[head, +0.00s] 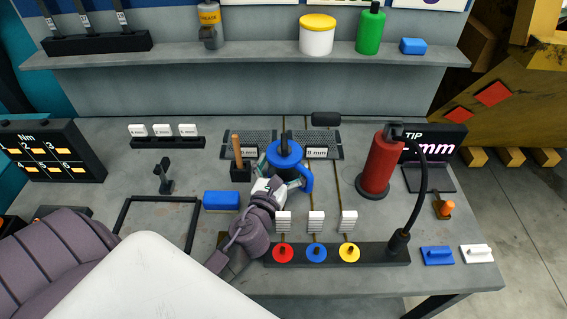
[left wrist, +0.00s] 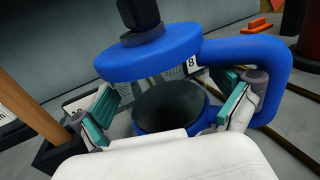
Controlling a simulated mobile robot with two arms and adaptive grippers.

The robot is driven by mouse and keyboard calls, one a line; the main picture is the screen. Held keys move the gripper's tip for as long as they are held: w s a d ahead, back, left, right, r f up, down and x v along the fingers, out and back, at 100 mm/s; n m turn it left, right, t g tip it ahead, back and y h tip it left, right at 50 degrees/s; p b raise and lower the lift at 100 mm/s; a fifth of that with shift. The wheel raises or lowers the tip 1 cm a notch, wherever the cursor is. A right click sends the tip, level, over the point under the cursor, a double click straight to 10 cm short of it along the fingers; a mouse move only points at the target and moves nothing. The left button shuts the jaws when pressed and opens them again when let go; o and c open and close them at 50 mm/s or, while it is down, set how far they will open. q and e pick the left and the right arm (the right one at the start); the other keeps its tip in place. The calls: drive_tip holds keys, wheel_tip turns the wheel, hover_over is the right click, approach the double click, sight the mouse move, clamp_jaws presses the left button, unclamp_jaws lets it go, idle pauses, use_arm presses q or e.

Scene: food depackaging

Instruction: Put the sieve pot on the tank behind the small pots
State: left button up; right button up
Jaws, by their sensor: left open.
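A blue pot-like thing (head: 284,153) with a black knob and a blue side handle stands at the middle of the bench. In the left wrist view its round blue top (left wrist: 150,58) sits above a dark disc, with the handle looping to the right. I cannot tell for sure that it is the sieve pot. My left gripper (head: 284,170) is open, its teal-padded fingers on either side of this thing; the right finger is near the handle's inner side. Contact is unclear. A red tank-like cylinder (head: 381,164) stands to the right. I see no clear small pots.
A black strip (head: 384,258) with red, blue and yellow discs lies in front, below white ribbed blocks (head: 316,222). A wooden-handled tool (head: 236,152) and a blue block (head: 221,201) stand to the left. A black curved hose (head: 424,200) rises at right.

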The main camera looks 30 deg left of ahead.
use_arm(q)
drive_tip(key=shift+r, duration=0.2)
drive_tip(key=shift+s+f, duration=0.15)
drive_tip(key=shift+s, duration=0.15)
drive_tip(key=b+v, duration=0.4)
drive_tip(key=v, duration=0.7)
drive_tip(key=shift+d, duration=0.1)
drive_tip(key=shift+s+r, duration=0.2)
drive_tip(key=shift+s+f, duration=0.1)
drive_tip(key=shift+s, duration=0.25)
drive_tip(key=v, duration=1.1)
drive_tip(key=shift+s+d, duration=0.15)
